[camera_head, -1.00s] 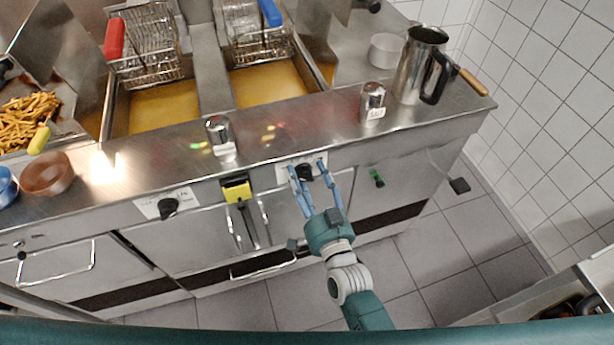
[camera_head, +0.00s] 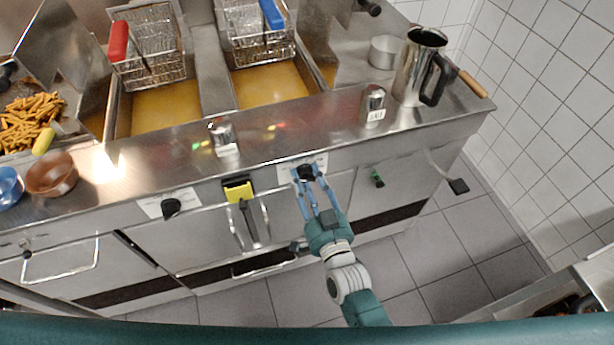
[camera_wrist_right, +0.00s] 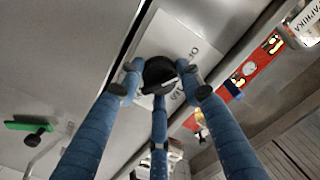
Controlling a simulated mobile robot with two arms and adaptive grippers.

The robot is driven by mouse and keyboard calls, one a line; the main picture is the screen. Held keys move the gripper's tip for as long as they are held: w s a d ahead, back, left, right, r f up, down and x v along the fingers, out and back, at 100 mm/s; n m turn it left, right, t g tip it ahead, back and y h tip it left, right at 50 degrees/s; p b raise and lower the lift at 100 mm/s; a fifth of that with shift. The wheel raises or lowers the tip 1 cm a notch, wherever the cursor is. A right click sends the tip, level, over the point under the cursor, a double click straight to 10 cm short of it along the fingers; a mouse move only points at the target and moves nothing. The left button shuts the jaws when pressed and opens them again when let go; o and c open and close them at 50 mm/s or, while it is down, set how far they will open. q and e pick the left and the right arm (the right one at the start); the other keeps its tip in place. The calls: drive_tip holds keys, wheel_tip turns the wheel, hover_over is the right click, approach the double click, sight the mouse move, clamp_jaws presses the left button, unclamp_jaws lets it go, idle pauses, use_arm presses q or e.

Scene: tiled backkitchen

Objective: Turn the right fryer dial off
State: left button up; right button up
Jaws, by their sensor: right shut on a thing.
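The right fryer dial (camera_head: 305,172) is a black knob on a white label plate on the fryer's front panel, below the right oil vat. In the right wrist view the black dial (camera_wrist_right: 160,72) sits between my blue fingers, with part of the label plate (camera_wrist_right: 178,38) showing around it. My right gripper (camera_head: 308,177) reaches up from below and is shut on the dial, its fingers around the knob. My left gripper is not in view.
A yellow-headed tool (camera_head: 238,191) hangs on the front panel left of the dial. A green handle (camera_head: 377,178) is to the right. Two shakers (camera_head: 222,135) (camera_head: 373,103) and a metal jug (camera_head: 418,66) stand on the counter. Baskets hang above the oil vats (camera_head: 268,84).

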drive_tip(key=shift+w+d+r, duration=0.1)
drive_tip(key=shift+w+r, duration=0.05)
drive_tip(key=shift+r, duration=0.1)
drive_tip(key=o, duration=1.1)
drive_tip(key=shift+o, duration=0.2)
drive_tip(key=shift+f, duration=0.1)
drive_tip(key=shift+s, duration=0.25)
drive_tip(key=v, duration=1.1)
drive_tip(key=shift+s+d, duration=0.2)
drive_tip(key=shift+s, duration=0.05)
